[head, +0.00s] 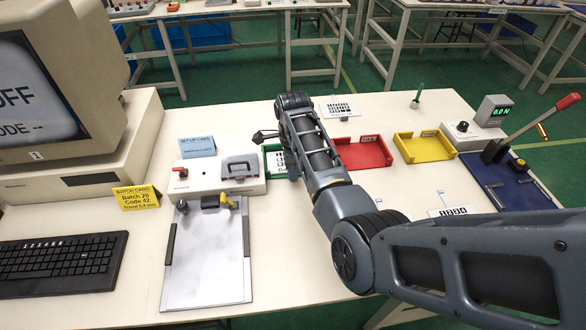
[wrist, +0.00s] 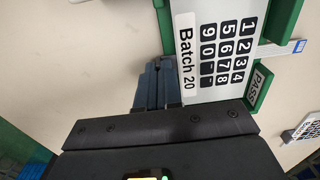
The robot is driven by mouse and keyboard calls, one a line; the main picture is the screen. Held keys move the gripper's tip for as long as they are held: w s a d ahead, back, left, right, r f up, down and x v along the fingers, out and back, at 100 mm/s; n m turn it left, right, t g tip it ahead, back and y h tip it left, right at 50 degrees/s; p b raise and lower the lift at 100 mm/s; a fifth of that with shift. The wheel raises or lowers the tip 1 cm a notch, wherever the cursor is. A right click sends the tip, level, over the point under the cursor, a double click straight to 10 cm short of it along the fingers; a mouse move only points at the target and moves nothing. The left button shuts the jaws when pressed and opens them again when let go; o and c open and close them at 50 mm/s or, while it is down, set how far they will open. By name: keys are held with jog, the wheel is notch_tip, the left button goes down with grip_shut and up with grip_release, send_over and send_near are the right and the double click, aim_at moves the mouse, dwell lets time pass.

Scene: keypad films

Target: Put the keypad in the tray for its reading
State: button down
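A white keypad film labelled "Batch 20" (wrist: 220,50), with black number keys, lies in or just over the green tray marked PASS (wrist: 284,20). Its tail crosses the tray's right side in the wrist view. In the head view the green tray (head: 270,150) is partly hidden by my arm. My gripper (wrist: 155,72) has its grey fingers close together at the keypad's lower left edge; whether they grip it cannot be told. The red tray (head: 350,158) and yellow tray (head: 430,146) stand to the right and look empty. The gauge (head: 494,110) reads 0.0 N.
Two other keypads lie on the table, one behind (head: 340,108) and one in front (head: 453,211). A white set-up box (head: 205,184), a clamp plate (head: 205,265), a yellow batch card (head: 137,197) and a keyboard (head: 60,267) are left. A red-handled lever press (head: 515,170) is right.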

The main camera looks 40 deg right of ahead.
jog(key=c, duration=1.2)
grip_release()
notch_tip(320, 180, up, 7)
jog(key=shift+r, duration=0.35)
jog(key=shift+s, duration=0.1)
